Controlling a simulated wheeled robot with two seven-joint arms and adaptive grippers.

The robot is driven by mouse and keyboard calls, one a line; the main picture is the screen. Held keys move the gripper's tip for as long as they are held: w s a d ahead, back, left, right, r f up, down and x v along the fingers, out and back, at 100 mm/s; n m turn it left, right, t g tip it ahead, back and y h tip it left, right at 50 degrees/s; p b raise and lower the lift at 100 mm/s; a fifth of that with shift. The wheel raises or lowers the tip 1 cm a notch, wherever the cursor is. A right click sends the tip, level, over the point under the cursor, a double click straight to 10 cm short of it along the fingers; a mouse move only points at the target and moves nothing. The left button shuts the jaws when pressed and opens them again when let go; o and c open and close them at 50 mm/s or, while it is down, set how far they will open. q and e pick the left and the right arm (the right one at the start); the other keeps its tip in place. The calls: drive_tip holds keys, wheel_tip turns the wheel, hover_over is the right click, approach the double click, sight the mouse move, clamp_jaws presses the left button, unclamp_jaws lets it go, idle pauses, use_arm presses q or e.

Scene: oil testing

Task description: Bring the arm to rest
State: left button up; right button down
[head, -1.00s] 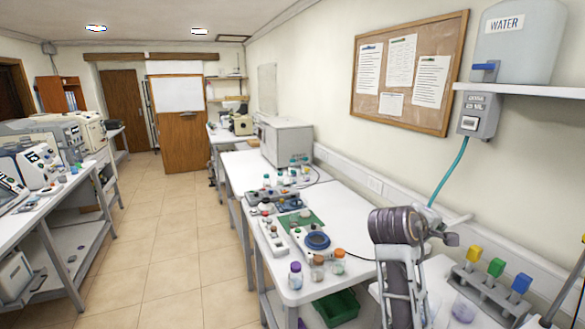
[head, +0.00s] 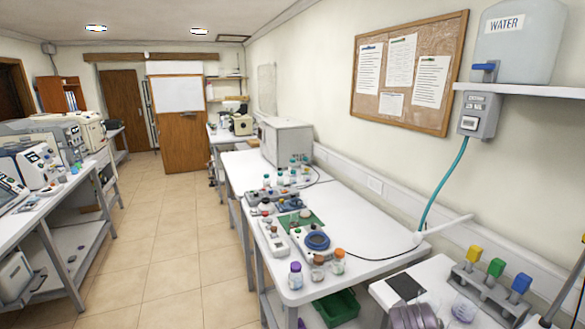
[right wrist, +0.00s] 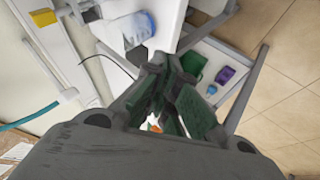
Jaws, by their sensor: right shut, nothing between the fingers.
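My left arm and left gripper are not in view.
The long white bench (head: 350,222) holds a blue ring device (head: 316,240), a purple-capped jar (head: 295,276) and several bottles. A green bin (head: 337,307) sits below. The tiled floor at left is clear.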

drive_tip(key=s+a+f+m+g+y, duration=0.1)
drive_tip(key=s+a+f+g+y, duration=0.2)
drive_tip(key=s+f, duration=0.45)
drive_tip(key=s+a+f+m+y, duration=0.15)
drive_tip(key=s+a+f, duration=0.35)
drive_tip(key=s, duration=0.5)
wheel_tip(320, 180, down, 33)
drive_tip(key=s+g, duration=0.2)
drive_tip(key=s, duration=0.1)
drive_tip(key=s+d+f, duration=0.2)
drive_tip(key=s+f, duration=0.8)
drive_tip(key=s+d+f+g+b, duration=0.1)
drive_tip(key=s+d+f, duration=0.1)
drive_tip(key=s+f, duration=0.8)
drive_tip(key=shift+s+d+n, duration=0.25)
drive_tip(key=shift+s+n, duration=0.1)
drive_tip(key=shift+s, duration=0.45)
drive_tip(key=shift+s+f+y, duration=0.1)
drive_tip(key=shift+s+y, duration=0.05)
drive_tip(key=shift+y, duration=0.1)
